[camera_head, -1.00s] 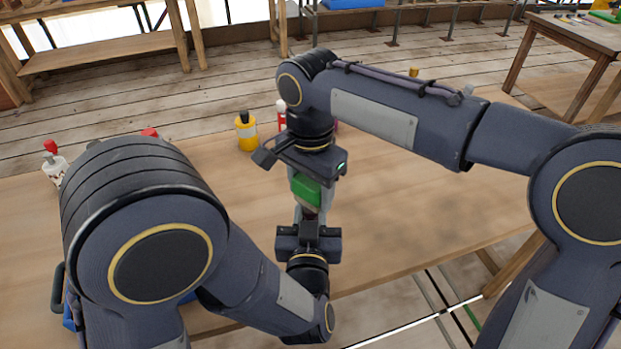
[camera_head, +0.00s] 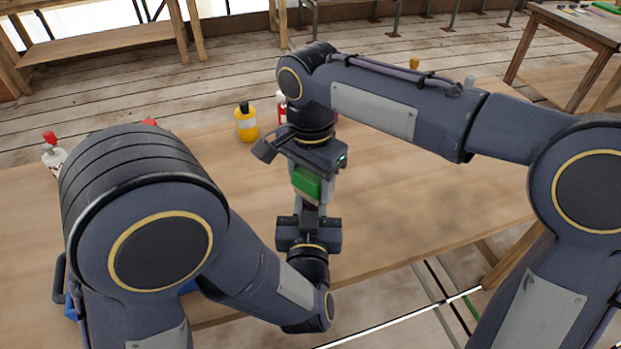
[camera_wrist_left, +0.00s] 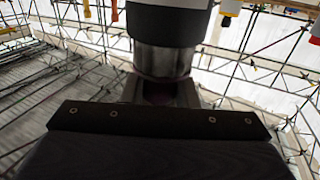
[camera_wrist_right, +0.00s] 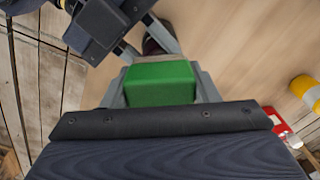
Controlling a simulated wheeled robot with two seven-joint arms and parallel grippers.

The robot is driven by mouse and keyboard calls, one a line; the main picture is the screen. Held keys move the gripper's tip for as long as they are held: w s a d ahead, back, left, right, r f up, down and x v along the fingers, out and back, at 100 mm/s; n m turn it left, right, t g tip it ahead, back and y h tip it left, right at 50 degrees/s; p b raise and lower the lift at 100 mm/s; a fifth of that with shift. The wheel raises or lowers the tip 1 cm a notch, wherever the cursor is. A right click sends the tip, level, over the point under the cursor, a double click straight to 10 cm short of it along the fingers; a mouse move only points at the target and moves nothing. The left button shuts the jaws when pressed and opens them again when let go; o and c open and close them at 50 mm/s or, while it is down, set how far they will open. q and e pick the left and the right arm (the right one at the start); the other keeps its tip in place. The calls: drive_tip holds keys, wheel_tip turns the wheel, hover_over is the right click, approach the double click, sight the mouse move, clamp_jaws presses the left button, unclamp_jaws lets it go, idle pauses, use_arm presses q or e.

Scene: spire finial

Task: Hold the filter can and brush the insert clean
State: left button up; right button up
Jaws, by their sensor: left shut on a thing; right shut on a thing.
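My right gripper (camera_head: 308,182) points down over the table and is shut on a green block (camera_head: 306,182), apparently the brush's body. The green block fills the space between the fingers in the right wrist view (camera_wrist_right: 160,83). My left gripper (camera_head: 309,213) points up just below it and is shut on the filter can. In the left wrist view the can (camera_wrist_left: 165,60) is a silvery cylinder with a dark upper part and a pale band. A dark reddish part (camera_wrist_right: 158,38) shows between the left fingers in the right wrist view. The insert and bristle contact are hidden.
A yellow bottle (camera_head: 246,125), a red-and-white container (camera_head: 282,105) and a white bottle with a red cap (camera_head: 54,153) stand along the table's far side. My left upper arm blocks the left part.

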drive_tip(key=shift+f, duration=0.45)
idle(0.3)
